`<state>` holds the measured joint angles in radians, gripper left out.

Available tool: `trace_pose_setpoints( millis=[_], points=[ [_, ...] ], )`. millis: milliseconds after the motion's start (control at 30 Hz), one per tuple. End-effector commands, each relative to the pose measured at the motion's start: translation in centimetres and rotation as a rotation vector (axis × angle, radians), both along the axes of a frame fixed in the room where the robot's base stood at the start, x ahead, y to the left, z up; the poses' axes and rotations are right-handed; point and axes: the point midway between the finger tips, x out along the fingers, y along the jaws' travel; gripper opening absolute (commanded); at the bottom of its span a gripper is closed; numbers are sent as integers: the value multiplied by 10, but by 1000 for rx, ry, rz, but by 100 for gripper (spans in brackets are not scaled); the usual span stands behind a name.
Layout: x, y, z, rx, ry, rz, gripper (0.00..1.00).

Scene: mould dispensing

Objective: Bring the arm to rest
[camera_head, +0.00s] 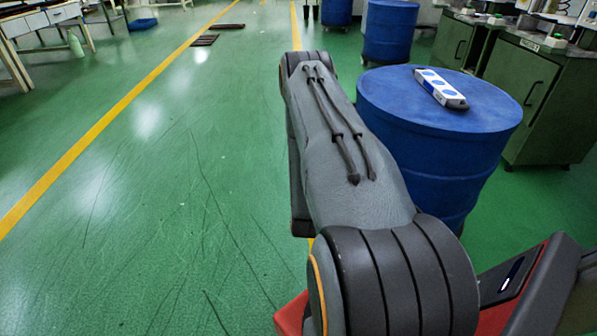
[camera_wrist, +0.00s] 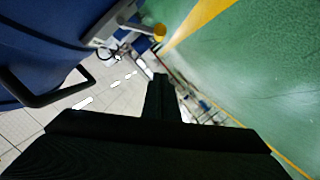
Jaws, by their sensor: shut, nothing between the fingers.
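My arm (camera_head: 345,150) fills the middle of the head view. It reaches forward from the lower right to a far joint just left of the blue barrel, and my gripper is hidden there. In the wrist view my gripper (camera_wrist: 160,85) shows as a dark narrow shape in the lower middle. Its fingers are shut together with nothing between them.
A blue barrel (camera_head: 400,150) stands close to the arm's right, with a white and blue device (camera_head: 440,87) on top. Green cabinets (camera_head: 540,100) stand at the right. Open green floor (camera_head: 130,200) with a yellow line (camera_head: 100,140) lies left.

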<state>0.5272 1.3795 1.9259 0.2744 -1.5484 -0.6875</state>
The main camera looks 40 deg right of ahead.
Motion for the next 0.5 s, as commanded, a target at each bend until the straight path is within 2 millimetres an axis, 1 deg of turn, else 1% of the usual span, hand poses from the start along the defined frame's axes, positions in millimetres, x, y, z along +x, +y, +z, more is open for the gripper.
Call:
trace_pose_setpoints(
  millis=[267,367,467,500],
  points=[
    [2,1,2,4,0,3,0],
    [14,7,10,32,3,19,0],
    [39,23,26,95,14,52,0],
    [50,33,34,129,23,70,0]
  ],
)
